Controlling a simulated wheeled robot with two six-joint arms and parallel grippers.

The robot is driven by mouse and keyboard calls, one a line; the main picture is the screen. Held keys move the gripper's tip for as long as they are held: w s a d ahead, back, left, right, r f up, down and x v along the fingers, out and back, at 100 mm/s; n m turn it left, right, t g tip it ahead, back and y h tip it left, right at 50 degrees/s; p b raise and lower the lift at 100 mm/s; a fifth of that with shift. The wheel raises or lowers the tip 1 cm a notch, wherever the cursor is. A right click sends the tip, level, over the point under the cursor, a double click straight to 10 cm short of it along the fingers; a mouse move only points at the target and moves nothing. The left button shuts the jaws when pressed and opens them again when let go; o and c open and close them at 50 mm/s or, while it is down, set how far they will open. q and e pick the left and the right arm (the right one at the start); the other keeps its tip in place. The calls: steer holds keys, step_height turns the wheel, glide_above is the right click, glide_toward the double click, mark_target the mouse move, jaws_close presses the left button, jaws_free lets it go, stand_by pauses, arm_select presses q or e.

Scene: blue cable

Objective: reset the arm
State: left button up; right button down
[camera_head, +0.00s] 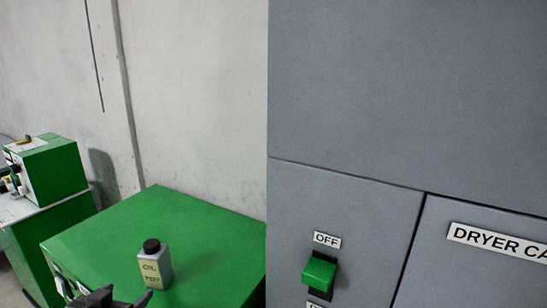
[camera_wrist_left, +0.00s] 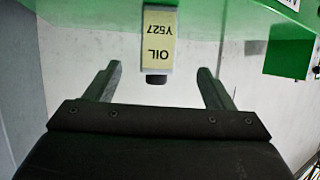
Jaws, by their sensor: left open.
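My left gripper (camera_head: 118,298) shows only in part at the bottom edge of the head view, just below a grey oil bottle (camera_head: 157,268) in the picture. In the left wrist view my left gripper (camera_wrist_left: 158,68) is open, with its two dark fingers well apart and nothing held. The oil bottle (camera_wrist_left: 158,45) appears upside down there, its label reading "OIL Y527". Its black cap lies between the fingertips in the picture, but I cannot tell how far beyond them it is. My right gripper is in neither view.
The bottle stands on a green cabinet (camera_head: 185,220). A grey dryer cabinet (camera_head: 400,90) fills the right side, with a green switch (camera_head: 319,272) below an "OFF" label. A green and white machine (camera_head: 55,168) stands at the left. A pale wall (camera_head: 195,90) is behind.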

arm_select(q)
steer(key=s+d+f+g, duration=0.2)
steer(key=s+f+g, duration=0.1)
steer(key=s+f, duration=0.4)
steer(key=s+d+f+g+y, duration=0.1)
steer(key=s+d+f+g, duration=0.25)
steer(key=s, duration=0.65)
steer(key=s+d+f+g, duration=0.2)
steer(key=s+f+g, duration=0.2)
steer(key=s+f, duration=0.3)
step_height(320, 180, down, 24)
steer(key=s+a, duration=0.1)
steer(key=a, duration=0.1)
steer(key=s+d+f+g, duration=0.1)
steer(key=s+f+g, duration=0.1)
steer(key=s+f, duration=1.3)
steer(key=shift+d+f, duration=0.25)
steer(key=shift+f, duration=0.3)
